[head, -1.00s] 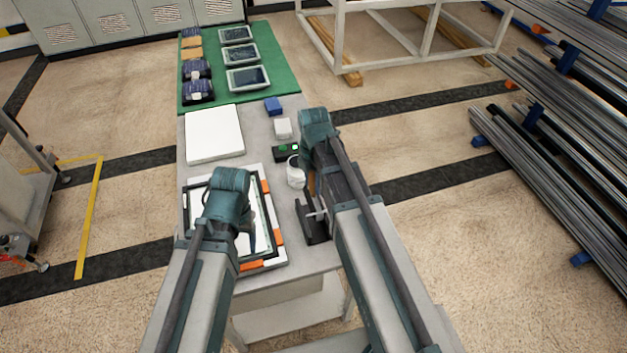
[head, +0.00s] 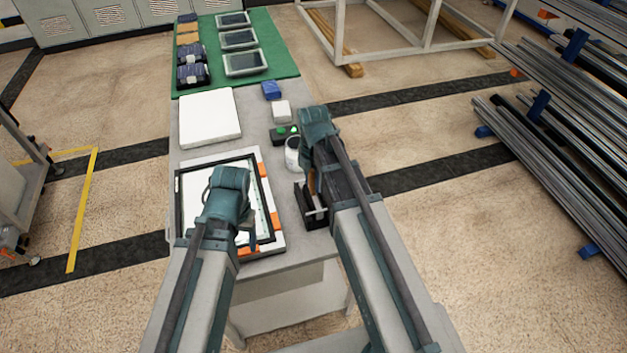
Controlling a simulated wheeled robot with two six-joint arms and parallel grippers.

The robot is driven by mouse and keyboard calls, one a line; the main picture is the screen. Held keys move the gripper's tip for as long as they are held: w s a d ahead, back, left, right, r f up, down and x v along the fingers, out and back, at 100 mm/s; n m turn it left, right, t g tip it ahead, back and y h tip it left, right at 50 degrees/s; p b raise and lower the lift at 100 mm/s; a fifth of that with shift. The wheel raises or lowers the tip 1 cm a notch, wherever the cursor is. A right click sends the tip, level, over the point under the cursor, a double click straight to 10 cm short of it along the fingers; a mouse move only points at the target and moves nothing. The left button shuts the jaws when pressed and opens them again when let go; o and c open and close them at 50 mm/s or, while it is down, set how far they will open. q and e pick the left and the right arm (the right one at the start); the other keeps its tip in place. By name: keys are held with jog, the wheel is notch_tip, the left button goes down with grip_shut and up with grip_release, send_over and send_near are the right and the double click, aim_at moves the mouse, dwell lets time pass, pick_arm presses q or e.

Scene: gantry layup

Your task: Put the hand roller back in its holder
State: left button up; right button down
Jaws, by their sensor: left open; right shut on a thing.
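The black holder (head: 307,216) stands on the right edge of the table, just below my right gripper. My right gripper (head: 314,182) is shut on the hand roller, which is mostly hidden by the arm; a small orange-brown part (head: 311,187) shows beside the gripper, just above or at the holder. I cannot tell whether the roller touches the holder. My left gripper (head: 251,236) is open over the black-framed panel (head: 188,165) on the table, its fingertips partly hidden by its own wrist.
A white slab (head: 210,117), a white cup-like thing (head: 293,157), a small dark box with green lights (head: 284,133), a white block (head: 282,110) and a blue block (head: 271,90) are on the table. A green mat (head: 274,50) with devices lies at the far end.

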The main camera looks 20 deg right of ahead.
jog(key=shift+f+b, duration=0.6)
jog(key=shift+f, duration=0.15)
dwell(0.3)
jog(key=shift+c, duration=2.1)
grip_release()
jog(key=shift+r, duration=0.1)
notch_tip(320, 180, up, 14)
jog(key=p, duration=1.4)
jog(key=shift+f, duration=0.2)
